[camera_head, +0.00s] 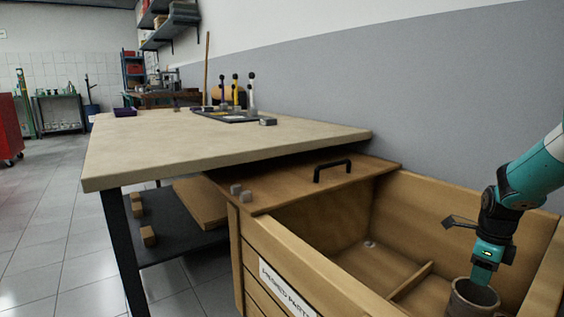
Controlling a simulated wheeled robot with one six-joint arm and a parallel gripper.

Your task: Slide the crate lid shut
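The wooden crate (285,247) stands at the lower right with its interior showing. Its wooden lid (277,187) lies over the crate's left end and extends left beneath the tabletop. A black bar handle (333,168) stands on the lid near its right edge. The crate is uncovered to the right of the lid. My gripper (484,272) points down over the open right part of the crate, well right of the handle. It is just above or at a grey-brown hollow cylinder (475,298). The fingers cannot be made out, nor whether they touch the cylinder.
A wooden divider (410,282) crosses the crate floor, and a small metal part (370,244) lies inside. The workbench (215,145) overhangs the lid's left side. A wall stands close behind the crate.

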